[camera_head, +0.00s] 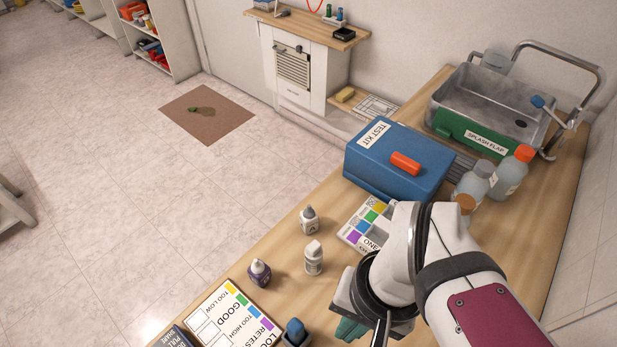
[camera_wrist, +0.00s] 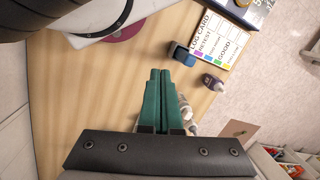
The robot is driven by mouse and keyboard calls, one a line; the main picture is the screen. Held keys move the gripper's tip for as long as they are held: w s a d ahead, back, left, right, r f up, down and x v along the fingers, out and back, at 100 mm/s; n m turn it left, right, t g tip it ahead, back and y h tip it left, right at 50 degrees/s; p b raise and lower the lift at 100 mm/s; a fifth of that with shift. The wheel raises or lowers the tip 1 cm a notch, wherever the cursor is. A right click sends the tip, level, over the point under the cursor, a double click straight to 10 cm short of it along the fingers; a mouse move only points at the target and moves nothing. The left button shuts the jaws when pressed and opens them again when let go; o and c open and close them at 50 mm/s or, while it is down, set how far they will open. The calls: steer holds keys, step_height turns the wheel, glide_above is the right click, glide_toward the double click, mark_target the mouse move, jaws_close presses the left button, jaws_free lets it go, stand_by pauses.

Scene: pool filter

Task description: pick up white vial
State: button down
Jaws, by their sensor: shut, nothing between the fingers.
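Two small white vials stand upright on the wooden bench in the head view: one with a white cap (camera_head: 314,261) nearer my arm, one with a grey cap (camera_head: 309,221) behind it. I cannot tell which one the task means. In the wrist view, white vials (camera_wrist: 186,110) show just right of my fingers, partly hidden by them. My gripper (camera_wrist: 160,72) has its teal fingers shut together and empty. In the head view, a teal finger of my gripper (camera_head: 348,329) shows low, in front of the vials and to their right, apart from them.
A colour-marked tray (camera_head: 352,236), blue test kit (camera_head: 375,175), orange-capped bottle (camera_head: 510,172) and metal basin with splash flap (camera_head: 470,133) stand behind. The bench's left edge is close to the vials.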

steer(key=c, duration=1.6)
jaws_free()
steer(key=shift+c, duration=1.7)
jaws_free()
